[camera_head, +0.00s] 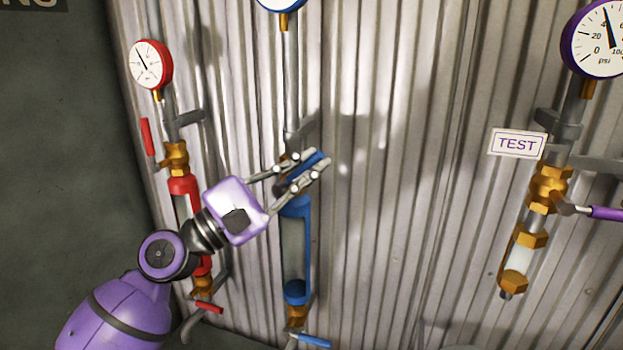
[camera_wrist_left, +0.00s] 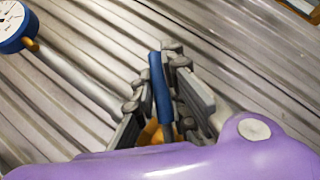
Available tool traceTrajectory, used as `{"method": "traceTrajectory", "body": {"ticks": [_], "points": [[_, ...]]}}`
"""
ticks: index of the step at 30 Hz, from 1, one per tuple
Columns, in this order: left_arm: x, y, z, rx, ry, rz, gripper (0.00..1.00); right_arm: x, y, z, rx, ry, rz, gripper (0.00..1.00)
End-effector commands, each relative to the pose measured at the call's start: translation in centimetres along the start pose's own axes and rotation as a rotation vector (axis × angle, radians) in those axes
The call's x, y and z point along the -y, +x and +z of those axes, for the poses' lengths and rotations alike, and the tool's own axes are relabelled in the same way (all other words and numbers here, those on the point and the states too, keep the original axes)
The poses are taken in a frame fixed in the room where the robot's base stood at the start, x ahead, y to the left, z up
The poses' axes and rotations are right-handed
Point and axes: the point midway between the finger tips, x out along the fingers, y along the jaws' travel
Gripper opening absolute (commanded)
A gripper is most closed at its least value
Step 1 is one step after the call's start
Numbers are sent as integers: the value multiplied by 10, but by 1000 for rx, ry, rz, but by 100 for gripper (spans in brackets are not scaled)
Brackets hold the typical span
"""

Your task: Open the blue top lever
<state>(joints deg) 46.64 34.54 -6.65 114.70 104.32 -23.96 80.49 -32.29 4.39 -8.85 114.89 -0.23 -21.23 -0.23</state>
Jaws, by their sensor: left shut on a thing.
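The blue top lever (camera_head: 312,163) is on the middle pipe, above the blue-framed sight tube (camera_head: 296,250). My left gripper (camera_head: 320,161) has come in from the left and is shut on the lever, with its fingers on either side of it. In the left wrist view the blue lever (camera_wrist_left: 160,90) stands between the fingers of my left gripper (camera_wrist_left: 164,65). The brass valve body (camera_wrist_left: 150,133) shows behind the fingers and is mostly hidden. My right gripper is not in view.
The red-framed pipe with its red gauge (camera_head: 151,64) and red top lever (camera_head: 147,137) stands close behind my left arm. A blue bottom lever (camera_head: 314,341) is below. The purple-gauge pipe with a TEST sign (camera_head: 517,143) is at the right. Corrugated wall (camera_head: 400,200) between is clear.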

Motion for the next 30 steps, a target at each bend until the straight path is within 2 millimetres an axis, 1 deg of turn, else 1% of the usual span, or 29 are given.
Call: {"method": "traceTrajectory", "body": {"ticks": [1,15,24,30], "points": [[1,-1,-2,9,-42,31,0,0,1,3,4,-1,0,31],[-27,-10,-3,92,-341,330,0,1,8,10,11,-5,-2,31],[-39,-17,-6,131,-474,464,0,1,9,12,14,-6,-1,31],[-43,-19,-7,145,-522,512,0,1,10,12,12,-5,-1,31]]}}
